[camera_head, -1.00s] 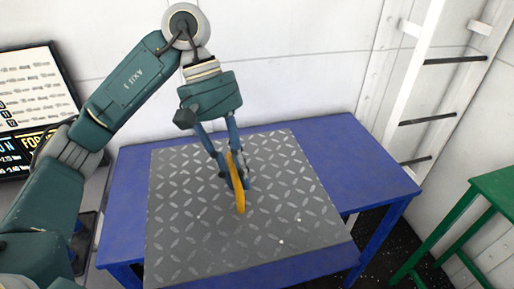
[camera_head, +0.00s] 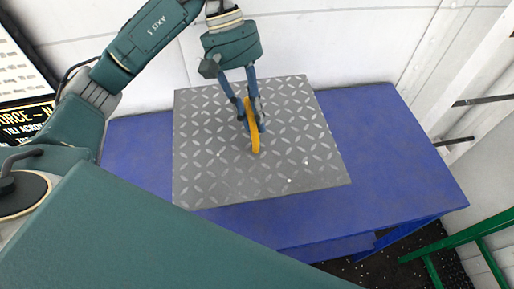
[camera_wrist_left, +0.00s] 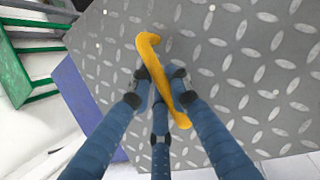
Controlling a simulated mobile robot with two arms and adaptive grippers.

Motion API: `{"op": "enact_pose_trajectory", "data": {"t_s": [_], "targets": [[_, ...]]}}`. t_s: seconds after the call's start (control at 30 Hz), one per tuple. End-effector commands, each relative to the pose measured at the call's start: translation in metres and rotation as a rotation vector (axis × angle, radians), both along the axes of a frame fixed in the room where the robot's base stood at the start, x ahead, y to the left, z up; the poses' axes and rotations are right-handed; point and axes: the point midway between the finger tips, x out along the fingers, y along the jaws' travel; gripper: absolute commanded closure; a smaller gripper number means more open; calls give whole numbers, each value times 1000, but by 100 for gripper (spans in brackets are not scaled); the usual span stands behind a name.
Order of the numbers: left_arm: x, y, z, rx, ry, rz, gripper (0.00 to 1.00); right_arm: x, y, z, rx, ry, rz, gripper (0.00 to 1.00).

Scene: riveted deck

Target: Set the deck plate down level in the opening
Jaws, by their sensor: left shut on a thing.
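The deck plate (camera_head: 205,165) is a grey square with a raised diamond tread and a yellow handle (camera_head: 254,140) near its middle. It lies over the blue table (camera_head: 390,140); I cannot tell whether it touches the top or hangs just above. My left gripper (camera_head: 246,112) comes down from above and is shut on the yellow handle. The left wrist view shows the fingers (camera_wrist_left: 160,88) around the handle (camera_wrist_left: 150,55), with the tread plate (camera_wrist_left: 245,60) filling most of the picture. No opening is visible. My right gripper is out of view.
Bare blue tabletop shows to the left, right and front of the plate. A green stand (camera_head: 462,238) is at the lower right. A white ladder-like frame (camera_head: 478,75) is at the right, and a sign board (camera_head: 22,75) at the left. A white wall closes the back.

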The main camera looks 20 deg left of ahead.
Motion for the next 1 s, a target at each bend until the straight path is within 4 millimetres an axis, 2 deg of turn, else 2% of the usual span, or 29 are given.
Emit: {"op": "enact_pose_trajectory", "data": {"t_s": [0.2, 0.33, 0.43, 0.67, 0.9, 1.0], "targets": [[-1, 0, -48, -2, 3, 3, 100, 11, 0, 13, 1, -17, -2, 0], [0, 0, -72, -2, 1, 2, 100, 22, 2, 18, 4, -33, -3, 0], [1, 0, -83, -3, -2, 2, 100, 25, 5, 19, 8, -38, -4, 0], [1, 0, -96, -3, -2, 2, 100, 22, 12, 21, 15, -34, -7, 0], [1, -1, -126, -3, 1, 2, 100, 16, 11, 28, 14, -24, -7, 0], [1, 0, -133, -3, -3, 2, 100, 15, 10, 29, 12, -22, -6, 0]]}}
